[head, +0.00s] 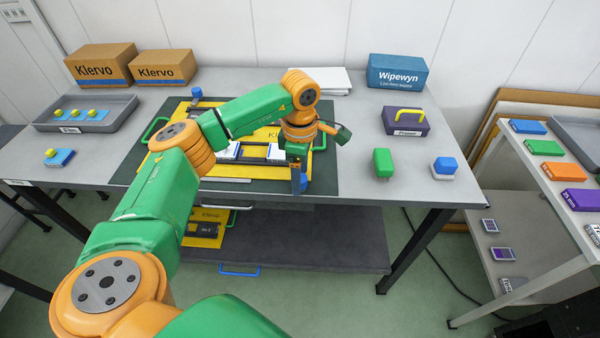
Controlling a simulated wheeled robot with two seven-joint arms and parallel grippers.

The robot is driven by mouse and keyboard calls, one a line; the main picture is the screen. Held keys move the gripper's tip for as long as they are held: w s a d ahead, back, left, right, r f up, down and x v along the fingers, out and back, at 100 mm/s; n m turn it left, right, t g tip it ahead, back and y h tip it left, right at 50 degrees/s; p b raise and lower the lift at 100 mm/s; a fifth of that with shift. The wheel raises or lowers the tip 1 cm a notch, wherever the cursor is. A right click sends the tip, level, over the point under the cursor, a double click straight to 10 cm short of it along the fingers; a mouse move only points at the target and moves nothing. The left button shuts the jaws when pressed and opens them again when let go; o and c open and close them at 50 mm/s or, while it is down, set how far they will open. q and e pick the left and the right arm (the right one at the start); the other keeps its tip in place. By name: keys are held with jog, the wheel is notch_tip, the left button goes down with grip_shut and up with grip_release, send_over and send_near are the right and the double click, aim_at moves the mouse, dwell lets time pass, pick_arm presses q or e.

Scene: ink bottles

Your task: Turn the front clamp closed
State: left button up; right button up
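A yellow fixture (215,171) with dark rails lies on a dark green mat (128,176) on the table. My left arm crosses over it and hides much of it. A blue part (304,181), likely the front clamp's handle, shows at the fixture's front right. My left gripper (298,182) points down right at this blue part and overlaps it in the head view. I cannot tell whether it touches or grips it, or how the clamp is turned. Another blue-topped clamp (197,93) stands at the back left. My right gripper is not in view.
White blocks (228,151) sit in the fixture. A grey tray (88,126) is at the left. A lower shelf (300,240) lies beneath.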

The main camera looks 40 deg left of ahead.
pick_arm(q)
notch_tip(320, 180, up, 7)
jog(key=shift+r+b, duration=0.1)
jog(key=shift+b, duration=0.3)
